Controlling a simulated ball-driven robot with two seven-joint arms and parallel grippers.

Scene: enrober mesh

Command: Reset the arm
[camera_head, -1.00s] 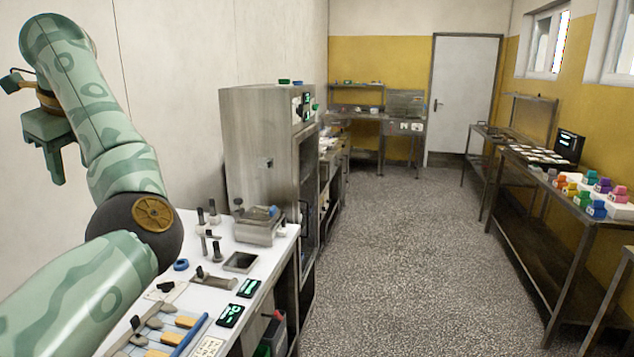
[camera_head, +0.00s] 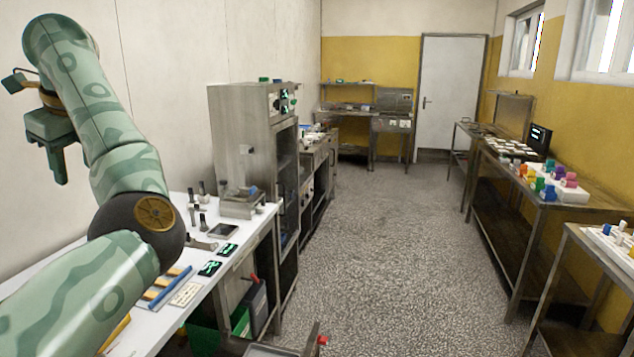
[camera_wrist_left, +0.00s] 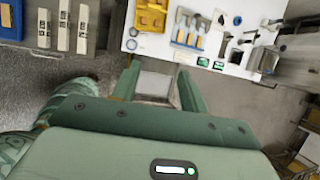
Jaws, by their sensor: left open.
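My left arm (camera_head: 128,170) comes in from the left of the head view, bent and raised beside the pale wall. Its gripper (camera_head: 54,165) points down, high at the far left, apart from the white bench (camera_head: 185,325). In the left wrist view the two fingers of the left gripper (camera_wrist_left: 158,88) stand well apart with nothing between them. The gripper is open and empty, and a grey patch shows beyond it. My right gripper is in neither view.
The bench bears tools, small dark displays (camera_head: 209,268) and a metal device (camera_head: 241,205). A steel cabinet (camera_head: 236,130) stands behind it. Steel tables with coloured items line the right side (camera_head: 520,192). The speckled floor (camera_head: 390,260) between is clear.

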